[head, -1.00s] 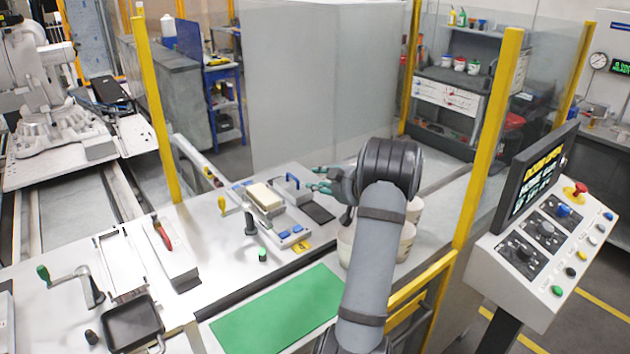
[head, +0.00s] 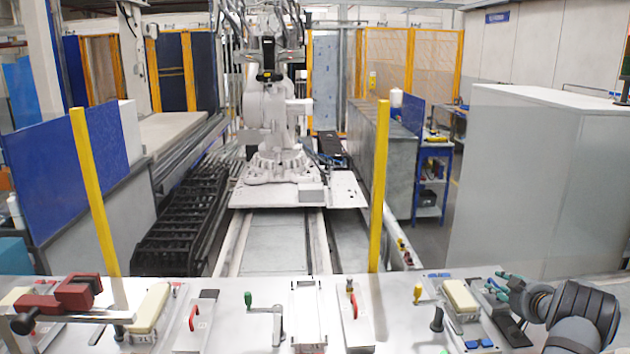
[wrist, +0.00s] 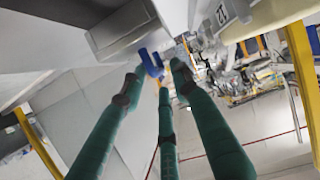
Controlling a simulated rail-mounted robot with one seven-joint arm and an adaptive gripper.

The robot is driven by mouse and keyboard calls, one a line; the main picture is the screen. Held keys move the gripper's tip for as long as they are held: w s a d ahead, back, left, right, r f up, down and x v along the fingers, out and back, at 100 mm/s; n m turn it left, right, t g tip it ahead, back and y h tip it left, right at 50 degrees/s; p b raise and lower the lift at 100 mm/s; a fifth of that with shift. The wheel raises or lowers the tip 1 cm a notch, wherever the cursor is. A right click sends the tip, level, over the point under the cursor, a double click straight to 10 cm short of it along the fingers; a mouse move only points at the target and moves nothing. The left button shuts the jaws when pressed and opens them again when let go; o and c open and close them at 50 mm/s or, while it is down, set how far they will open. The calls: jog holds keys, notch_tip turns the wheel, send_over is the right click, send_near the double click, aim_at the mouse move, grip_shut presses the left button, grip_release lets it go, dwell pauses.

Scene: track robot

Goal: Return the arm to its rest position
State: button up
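My arm (head: 583,312) is at the lower right of the head view, over the right end of the table, reaching left. My gripper (head: 500,285) has green fingers with dark joints, close above the dark block there. In the wrist view my gripper (wrist: 155,80) shows three green fingers spread apart, with gaps between their tips. A blue handle-like piece (wrist: 150,62) shows at the fingertips. I cannot tell whether they touch it, but they are not closed around it. No rest position is marked in view.
The table carries a cream block (head: 460,295), a black upright handle (head: 437,319), a green-knobbed crank (head: 265,318) and a red-handled fixture (head: 355,312). A grey cabinet (head: 540,180) stands behind my arm.

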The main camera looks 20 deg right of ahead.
jog(key=r, duration=0.3)
jog(key=shift+s, duration=0.3)
jog(key=shift+s+d+r, duration=0.1)
jog(key=shift+s+r, duration=0.05)
jog(key=shift+r, duration=0.25)
jog(key=shift+s, duration=0.1)
